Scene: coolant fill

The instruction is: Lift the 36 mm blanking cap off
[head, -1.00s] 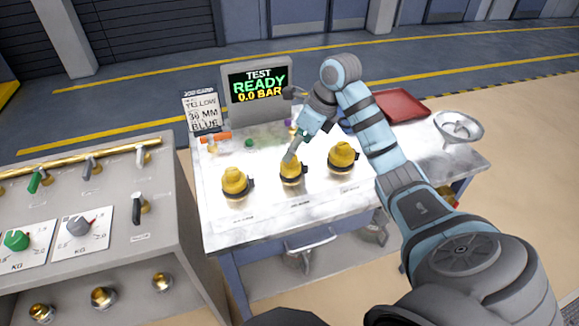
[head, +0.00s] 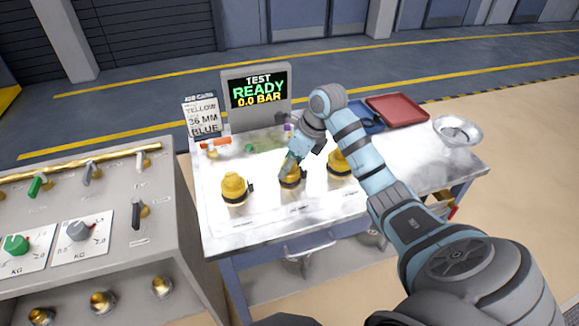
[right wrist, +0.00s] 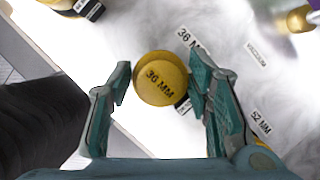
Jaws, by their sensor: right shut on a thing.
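The 36 mm blanking cap is the middle one of three yellow caps on the bench. It shows in the head view (head: 290,181), and from above in the right wrist view (right wrist: 157,74) with "36 MM" on its round top. My right gripper (head: 291,164) reaches down onto it from above. In the right wrist view the teal fingers (right wrist: 160,80) stand on both sides of the cap, shut on it. The cap appears still seated on its fitting, whose lower part is mostly hidden. My left gripper is in neither view.
A yellow cap (head: 234,187) stands to the left. Another (head: 337,164) stands to the right, partly behind my right arm. A screen (head: 257,92) reads "TEST READY 0.0 BAR" beside a job card (head: 203,118). A red tray (head: 398,110) and a metal bowl (head: 458,130) are at the right.

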